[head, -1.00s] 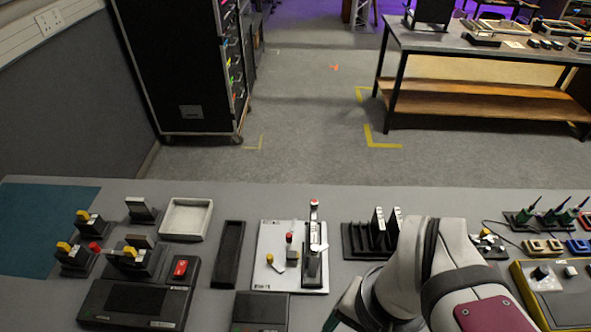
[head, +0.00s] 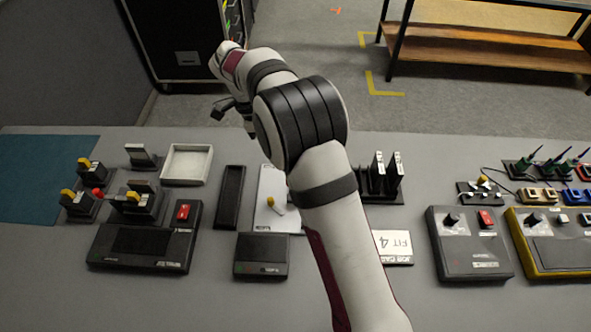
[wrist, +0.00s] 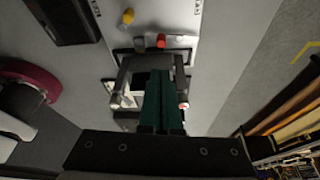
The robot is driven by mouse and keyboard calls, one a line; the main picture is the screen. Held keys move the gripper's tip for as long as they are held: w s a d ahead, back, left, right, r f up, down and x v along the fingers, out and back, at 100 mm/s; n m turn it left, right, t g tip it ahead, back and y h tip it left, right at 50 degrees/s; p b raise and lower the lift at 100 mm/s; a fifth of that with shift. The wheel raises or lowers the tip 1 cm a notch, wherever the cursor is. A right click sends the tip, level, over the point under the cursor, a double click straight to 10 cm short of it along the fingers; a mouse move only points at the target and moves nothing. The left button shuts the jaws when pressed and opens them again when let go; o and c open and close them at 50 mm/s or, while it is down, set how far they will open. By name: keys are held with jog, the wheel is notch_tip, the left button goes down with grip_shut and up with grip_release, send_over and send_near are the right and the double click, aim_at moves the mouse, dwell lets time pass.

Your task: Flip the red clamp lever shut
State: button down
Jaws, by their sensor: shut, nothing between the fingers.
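In the wrist view a red knob (wrist: 161,41) shows just beyond my fingertips, on a dark fitting on the pale plate (wrist: 178,14). A smaller red spot shows beside my fingers on the right. My gripper (wrist: 165,76) has its green fingers together with nothing between them. They cover part of the dark clamp body (wrist: 124,75); I cannot tell whether they touch it, nor the lever's exact angle. In the head view my arm hides the red lever; only the left part of the plate (head: 262,222) and its yellow-tipped lever (head: 271,201) show.
A long dark tray (head: 229,196) lies left of the plate, and a dark box (head: 262,256) in front. A rack with upright cards (head: 394,170) stands to the right. Yellow-levered clamps (head: 70,193) stand at the left. The bench front is mostly clear.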

jog(key=shift+f, duration=0.1)
jog(key=x, duration=1)
jog(key=shift+m, duration=0.3)
jog(key=shift+a+m+g, duration=0.15)
jog(key=shift+m+g, duration=0.15)
jog(key=shift+m, duration=0.2)
